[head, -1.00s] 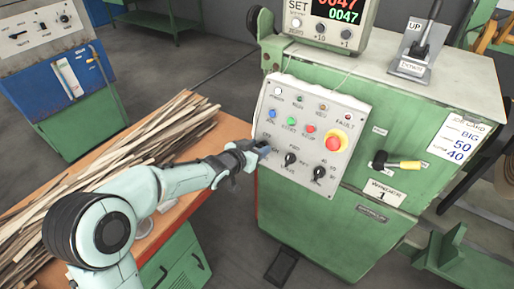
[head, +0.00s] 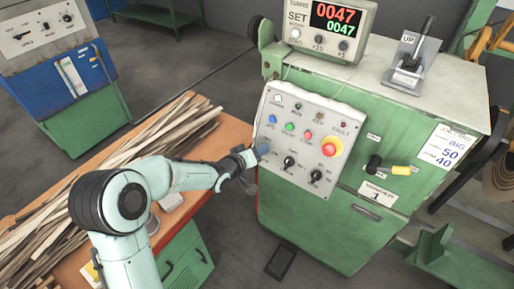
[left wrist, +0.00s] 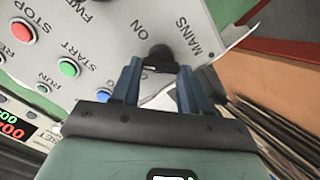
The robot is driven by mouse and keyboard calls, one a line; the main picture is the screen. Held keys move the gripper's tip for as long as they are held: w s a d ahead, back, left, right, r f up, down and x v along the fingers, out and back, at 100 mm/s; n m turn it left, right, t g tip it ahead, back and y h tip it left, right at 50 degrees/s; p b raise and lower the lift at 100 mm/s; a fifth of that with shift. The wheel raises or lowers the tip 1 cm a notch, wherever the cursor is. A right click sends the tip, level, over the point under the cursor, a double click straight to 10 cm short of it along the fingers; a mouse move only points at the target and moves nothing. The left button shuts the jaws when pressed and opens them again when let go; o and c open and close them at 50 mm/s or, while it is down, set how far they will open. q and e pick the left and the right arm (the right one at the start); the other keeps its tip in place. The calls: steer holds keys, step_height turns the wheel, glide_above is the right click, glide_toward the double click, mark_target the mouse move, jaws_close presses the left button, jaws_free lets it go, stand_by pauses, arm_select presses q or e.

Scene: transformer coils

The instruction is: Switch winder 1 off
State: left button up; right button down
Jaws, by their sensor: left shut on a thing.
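Winder 1 is the green cabinet (head: 325,225) with a plate reading 1 and a light control panel (head: 300,150). My left gripper (head: 256,152) is at the panel's left edge and hides the mains switch in the head view. In the left wrist view, a black knob (left wrist: 160,58) sits between the words ON and MAINS. My left gripper (left wrist: 158,75) is shut on this knob, one blue finger on each side. The red stop button, green start button (left wrist: 68,68) and blue button lie to its left there. My right gripper is not in view.
A counter box (head: 327,28) shows 0047 in red and green. An UP lever (head: 415,52) stands on the cabinet top. Wooden strips (head: 120,165) lie on the bench at left.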

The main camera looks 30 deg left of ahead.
arm_select(q)
steer(key=shift+f+n+p, duration=0.15)
steer(key=shift+n+p, duration=1.3)
steer(key=shift+n, duration=3.15)
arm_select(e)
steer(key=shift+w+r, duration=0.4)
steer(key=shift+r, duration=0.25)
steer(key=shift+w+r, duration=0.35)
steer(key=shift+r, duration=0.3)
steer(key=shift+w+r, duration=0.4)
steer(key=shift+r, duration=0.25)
arm_select(q)
steer(key=o, duration=1.1)
steer(key=shift+c, duration=0.2)
steer(key=shift+s+a, duration=0.1)
steer(key=shift+s, duration=0.1)
steer(key=v, duration=1.3)
steer(key=shift+p, duration=0.4)
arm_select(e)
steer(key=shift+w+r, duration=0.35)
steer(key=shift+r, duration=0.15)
